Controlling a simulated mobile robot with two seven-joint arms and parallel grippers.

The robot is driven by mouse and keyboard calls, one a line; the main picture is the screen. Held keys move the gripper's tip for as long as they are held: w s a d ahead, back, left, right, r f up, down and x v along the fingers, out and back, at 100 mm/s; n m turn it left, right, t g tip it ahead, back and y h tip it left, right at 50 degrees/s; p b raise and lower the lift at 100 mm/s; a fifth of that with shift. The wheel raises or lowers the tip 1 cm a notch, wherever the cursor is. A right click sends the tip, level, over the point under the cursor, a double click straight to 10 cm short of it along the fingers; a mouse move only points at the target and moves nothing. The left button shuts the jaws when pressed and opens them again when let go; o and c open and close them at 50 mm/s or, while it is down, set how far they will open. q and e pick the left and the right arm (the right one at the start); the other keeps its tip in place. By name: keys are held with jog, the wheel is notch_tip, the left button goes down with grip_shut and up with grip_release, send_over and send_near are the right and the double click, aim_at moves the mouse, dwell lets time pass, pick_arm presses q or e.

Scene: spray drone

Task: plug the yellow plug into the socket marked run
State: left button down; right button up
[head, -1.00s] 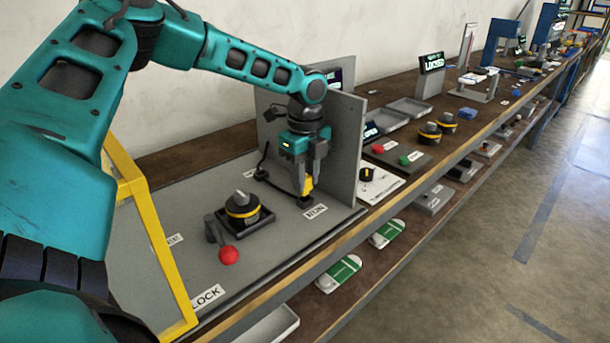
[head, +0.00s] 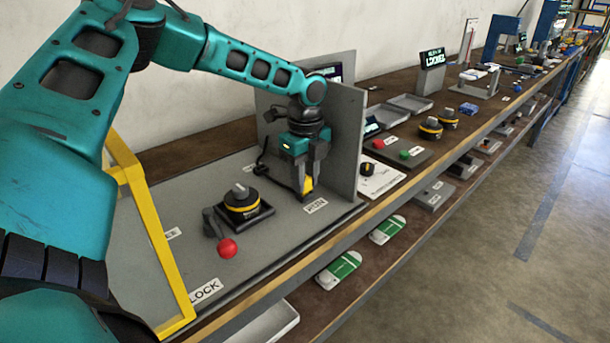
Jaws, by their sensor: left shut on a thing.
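My left gripper (head: 305,190) points down over the grey panel, beside the upright grey divider. It is shut on the yellow plug (head: 307,184), which shows between the fingertips low over the panel. A dark cable runs from behind the gripper along the panel. The label RUN (head: 315,206) lies on the panel just in front of the plug. The socket itself is hidden by the plug and fingers, so I cannot tell whether the plug is in it. My right gripper is not in view.
A black-and-yellow rotary knob (head: 241,200) and a lever with a red ball (head: 227,248) stand left of the gripper, near the label LOCK (head: 206,290). The upright grey divider (head: 346,140) is close on the right. A yellow frame (head: 160,250) crosses the left side.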

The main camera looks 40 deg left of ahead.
pick_arm(q)
jog(key=shift+f, duration=0.4)
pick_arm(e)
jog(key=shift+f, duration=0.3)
pick_arm(q)
jog(key=c, duration=0.8)
grip_release()
jog(key=shift+w+r, duration=0.1)
jog(key=shift+r, duration=0.8)
notch_tip(320, 180, up, 11)
jog(key=shift+r+p, duration=0.1)
jog(key=shift+p, duration=0.65)
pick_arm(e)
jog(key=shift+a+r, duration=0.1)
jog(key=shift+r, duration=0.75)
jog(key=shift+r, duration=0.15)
